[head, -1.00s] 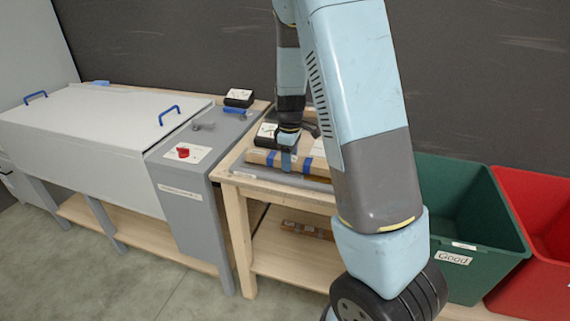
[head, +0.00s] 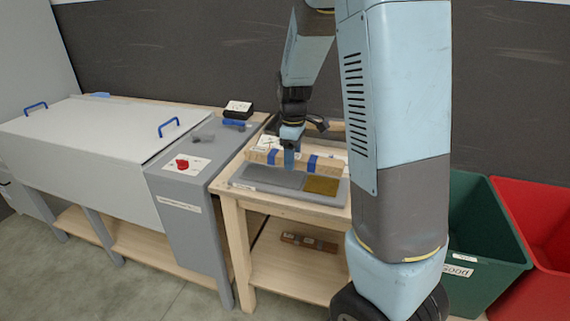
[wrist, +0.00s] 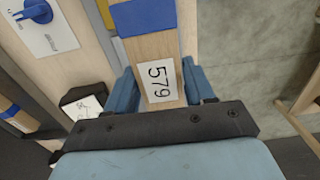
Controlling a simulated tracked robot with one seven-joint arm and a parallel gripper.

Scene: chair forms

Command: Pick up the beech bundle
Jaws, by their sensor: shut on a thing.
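The beech bundle (head: 296,163) is a pale wooden piece with blue bands, seen in the head view above the grey tray (head: 262,178) on the wooden table. My gripper (head: 290,160) is shut on it near its middle and holds it up off the tray. In the wrist view the bundle (wrist: 158,60) lies between my two blue fingers (wrist: 158,90). A white label reading 579 and a blue band show on its upper face. Part of the bundle's right end is close to my arm in the head view.
The tray's right part shows a brownish-yellow patch (head: 321,185). A darker brown bundle (head: 308,243) lies on the lower shelf. A grey machine with a red knob (head: 183,164) stands left. A green bin (head: 487,225) labelled Good and a red bin (head: 540,220) stand right.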

